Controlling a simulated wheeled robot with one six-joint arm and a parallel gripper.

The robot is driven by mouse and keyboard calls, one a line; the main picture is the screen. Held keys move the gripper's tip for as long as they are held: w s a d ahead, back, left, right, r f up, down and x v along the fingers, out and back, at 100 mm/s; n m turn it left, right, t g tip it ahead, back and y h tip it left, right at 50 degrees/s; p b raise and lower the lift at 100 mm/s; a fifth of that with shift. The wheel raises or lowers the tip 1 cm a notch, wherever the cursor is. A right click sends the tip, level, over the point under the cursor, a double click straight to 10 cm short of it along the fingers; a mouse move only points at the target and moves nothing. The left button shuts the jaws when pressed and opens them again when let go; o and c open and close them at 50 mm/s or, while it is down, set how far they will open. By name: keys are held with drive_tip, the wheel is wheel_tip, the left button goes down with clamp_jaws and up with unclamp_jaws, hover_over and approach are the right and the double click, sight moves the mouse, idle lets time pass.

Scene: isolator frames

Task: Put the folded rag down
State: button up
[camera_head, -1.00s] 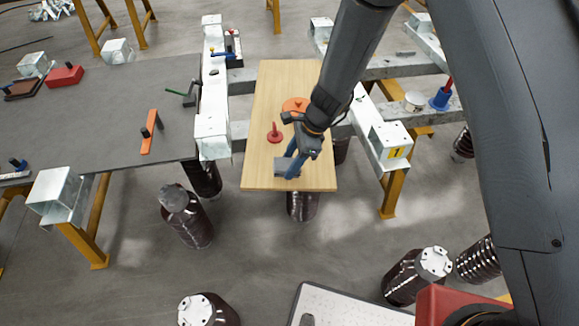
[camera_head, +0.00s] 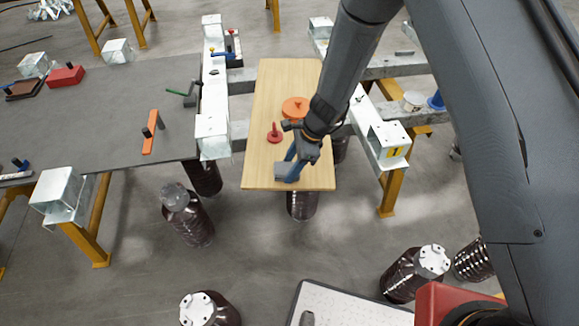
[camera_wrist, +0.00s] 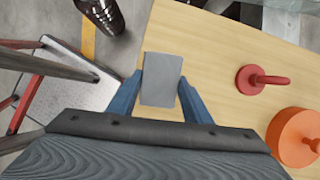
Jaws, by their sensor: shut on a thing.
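The folded rag (camera_wrist: 161,78) is a flat grey rectangle between the blue fingers of my gripper (camera_wrist: 160,92) in the wrist view. My gripper is shut on it. In the head view the rag (camera_head: 281,171) is at the near end of the wooden board (camera_head: 270,90), with my gripper (camera_head: 288,172) reaching down over it. The rag is over the board or touching it; I cannot tell which. The finger tips are partly hidden by the wrist in the head view.
A red knobbed disc (camera_head: 275,135) and an orange round lid (camera_head: 296,106) sit on the board beyond my gripper. A dark grey table (camera_head: 95,110) holds an orange bar (camera_head: 151,132) at left. White metal beams (camera_head: 213,100) flank the board. Its near left corner is bare.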

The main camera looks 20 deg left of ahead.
drive_tip(key=o, duration=1.1)
drive_tip(key=shift+f, duration=0.1)
drive_tip(key=shift+f, duration=0.2)
drive_tip(key=b+v, duration=0.3)
drive_tip(key=v, duration=0.4)
drive_tip(key=shift+w+a, duration=0.1)
drive_tip(key=shift+d+r, duration=0.2)
drive_tip(key=shift+r, duration=0.2)
